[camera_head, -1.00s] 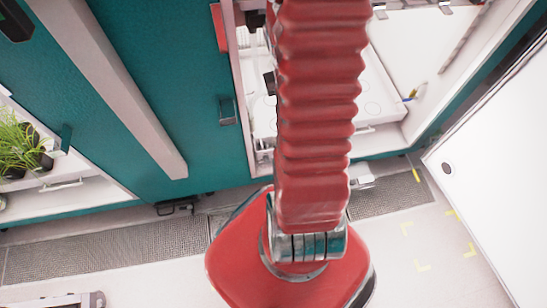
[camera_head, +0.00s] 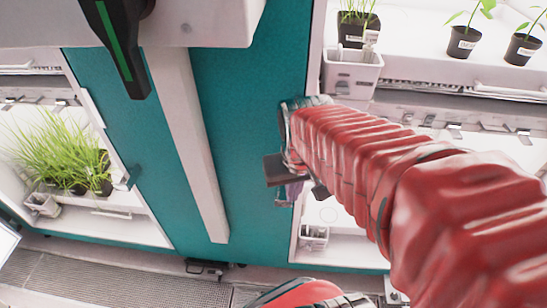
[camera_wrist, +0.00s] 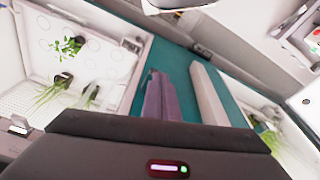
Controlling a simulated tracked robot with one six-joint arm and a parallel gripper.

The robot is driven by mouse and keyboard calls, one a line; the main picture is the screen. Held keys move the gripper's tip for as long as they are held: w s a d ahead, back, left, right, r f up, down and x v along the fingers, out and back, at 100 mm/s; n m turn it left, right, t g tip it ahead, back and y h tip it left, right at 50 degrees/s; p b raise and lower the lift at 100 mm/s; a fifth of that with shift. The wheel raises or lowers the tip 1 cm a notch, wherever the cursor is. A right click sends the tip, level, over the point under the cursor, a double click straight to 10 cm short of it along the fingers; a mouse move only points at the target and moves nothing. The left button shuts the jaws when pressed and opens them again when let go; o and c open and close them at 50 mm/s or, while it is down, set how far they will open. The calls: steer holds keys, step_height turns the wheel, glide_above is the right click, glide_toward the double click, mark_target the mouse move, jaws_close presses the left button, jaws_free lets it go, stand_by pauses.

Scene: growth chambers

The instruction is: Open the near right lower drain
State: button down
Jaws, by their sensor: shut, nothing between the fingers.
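My gripper (camera_head: 288,192) is shut and empty in front of the teal post (camera_head: 237,130), at the left edge of the right-hand chambers. Its purple-grey fingers (camera_wrist: 157,80) lie together in the wrist view, over the teal panel. The right lower chamber (camera_head: 345,230) is open and white inside, with my red arm across much of it. A small white slotted box (camera_head: 313,238) sits at its lower left, below and apart from my gripper. I cannot make out a drain handle for certain.
The upper right chamber holds potted seedlings (camera_head: 463,42) and a white box (camera_head: 352,76). Long green plants (camera_head: 65,150) stand in the left chamber. A pale vertical bar (camera_head: 195,140) runs between the chambers. A floor grating (camera_head: 120,285) lies in front.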

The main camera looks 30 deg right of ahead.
steer(key=s+a+r+n+t+y, duration=0.1)
steer(key=a+r+n+t, duration=0.2)
steer(key=a+r, duration=0.5)
steer(key=shift+a, duration=0.7)
